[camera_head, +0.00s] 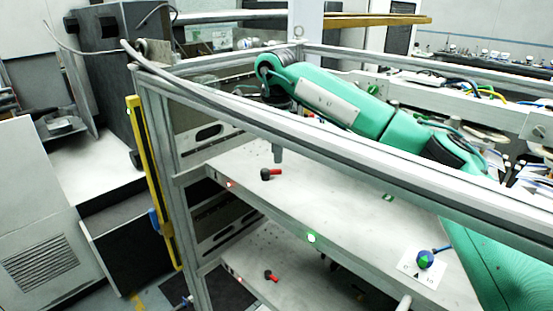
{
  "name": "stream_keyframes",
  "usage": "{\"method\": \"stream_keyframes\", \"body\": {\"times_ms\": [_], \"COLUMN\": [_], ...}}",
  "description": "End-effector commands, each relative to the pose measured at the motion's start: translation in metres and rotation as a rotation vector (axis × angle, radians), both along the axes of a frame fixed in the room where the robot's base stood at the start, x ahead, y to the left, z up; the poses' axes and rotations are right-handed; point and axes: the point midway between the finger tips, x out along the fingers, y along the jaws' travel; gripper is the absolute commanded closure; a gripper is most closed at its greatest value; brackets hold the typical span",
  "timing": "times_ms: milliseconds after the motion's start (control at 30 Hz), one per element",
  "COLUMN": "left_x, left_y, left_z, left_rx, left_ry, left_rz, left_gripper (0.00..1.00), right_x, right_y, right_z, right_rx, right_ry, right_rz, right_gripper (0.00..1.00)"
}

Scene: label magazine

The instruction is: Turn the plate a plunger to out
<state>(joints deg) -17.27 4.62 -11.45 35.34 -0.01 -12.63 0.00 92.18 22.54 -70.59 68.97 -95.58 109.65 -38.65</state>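A small white plate (407,272) with dark marks lies at the right end of the upper shelf. On it stands a round blue-and-green knob (425,259) with a thin blue stem pointing up and right. The marks are too small to read surely. My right gripper (278,154) hangs pointing down at the end of my green arm, behind the front rail. It is well to the left of the knob and apart from it, near a black knob with a red handle (268,174). Whether its fingers are open is not clear. My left gripper is out of view.
A metal rail (230,105) crosses in front of my arm above the upper shelf (330,205). Another red-handled knob (271,276) sits on the lower shelf. A yellow upright bar (150,185) stands at the left. The middle of the upper shelf is mostly clear.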

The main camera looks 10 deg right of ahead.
Motion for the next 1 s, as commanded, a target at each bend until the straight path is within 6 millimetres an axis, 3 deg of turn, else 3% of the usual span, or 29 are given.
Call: {"method": "stream_keyframes", "body": {"times_ms": [300, 633, 800, 1000], "left_x": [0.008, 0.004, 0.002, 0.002], "left_y": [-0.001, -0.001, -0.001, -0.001], "left_z": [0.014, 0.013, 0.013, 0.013], "left_rx": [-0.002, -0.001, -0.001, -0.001], "left_ry": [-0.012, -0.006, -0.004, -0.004], "left_rz": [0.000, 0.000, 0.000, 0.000], "left_gripper": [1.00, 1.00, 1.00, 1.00], "right_x": [0.000, 0.000, 0.000, 0.000], "right_y": [0.000, 0.000, 0.000, 0.000], "right_z": [-0.039, -0.044, -0.043, -0.043], "right_rx": [0.001, 0.001, 0.001, 0.001], "right_ry": [0.001, 0.000, 0.000, 0.000], "right_rz": [0.001, 0.000, 0.000, 0.003], "right_gripper": [0.67, 0.67, 0.99, 1.00]}}
